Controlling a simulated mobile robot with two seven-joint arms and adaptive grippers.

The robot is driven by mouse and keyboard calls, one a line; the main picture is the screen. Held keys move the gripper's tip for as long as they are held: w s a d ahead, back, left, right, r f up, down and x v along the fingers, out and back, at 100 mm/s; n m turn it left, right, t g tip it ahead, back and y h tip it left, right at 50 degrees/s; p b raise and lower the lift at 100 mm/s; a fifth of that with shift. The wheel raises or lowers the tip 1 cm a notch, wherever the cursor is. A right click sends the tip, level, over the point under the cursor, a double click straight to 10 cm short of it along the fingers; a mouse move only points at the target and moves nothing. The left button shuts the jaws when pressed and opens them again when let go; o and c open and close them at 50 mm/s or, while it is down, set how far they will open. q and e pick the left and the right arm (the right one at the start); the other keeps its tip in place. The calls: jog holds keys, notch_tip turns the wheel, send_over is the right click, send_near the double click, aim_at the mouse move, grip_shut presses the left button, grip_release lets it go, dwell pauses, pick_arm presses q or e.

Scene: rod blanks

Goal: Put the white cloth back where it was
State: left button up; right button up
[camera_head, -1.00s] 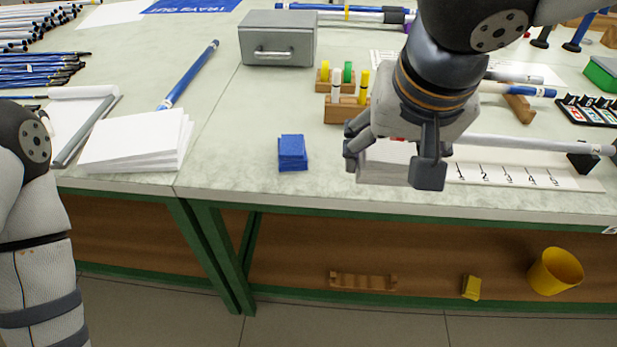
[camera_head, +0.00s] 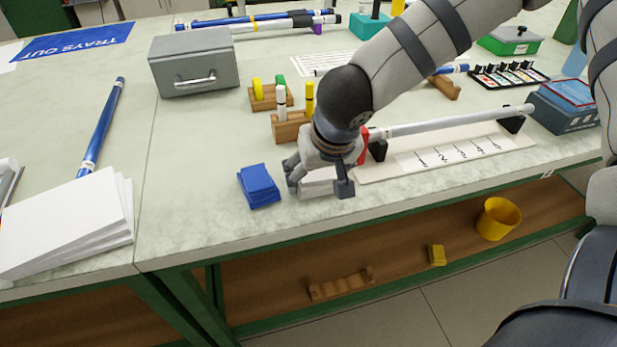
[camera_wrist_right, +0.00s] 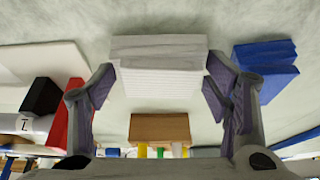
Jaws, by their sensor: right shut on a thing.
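The white cloth (camera_head: 318,184) is a folded pale stack at the front of the bench, between the blue cloth (camera_head: 259,187) and the long white board (camera_head: 375,172). My right gripper (camera_head: 318,180) points down over it, with one finger on each side. My left gripper is out of view.
A wooden block with markers (camera_head: 290,128) stands just behind. A grey rod (camera_head: 450,122) lies on black supports over the board, with a red piece (camera_head: 363,146) near the gripper. A paper stack (camera_head: 65,225) lies at left. Bench (camera_head: 190,190) left of the blue cloth is clear.

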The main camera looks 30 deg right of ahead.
jog(key=shift+s+r, duration=0.1)
jog(key=shift+s, duration=0.05)
jog(key=shift+w+d+f, duration=0.2)
jog(key=shift+w+d, duration=0.1)
jog(key=o, duration=1.1)
jog(key=shift+a, duration=0.1)
jog(key=shift+s+r, duration=0.1)
jog(key=shift+r, duration=0.25)
jog(key=v, duration=1.1)
jog(key=shift+s+r, duration=0.15)
jog(key=shift+s, duration=0.05)
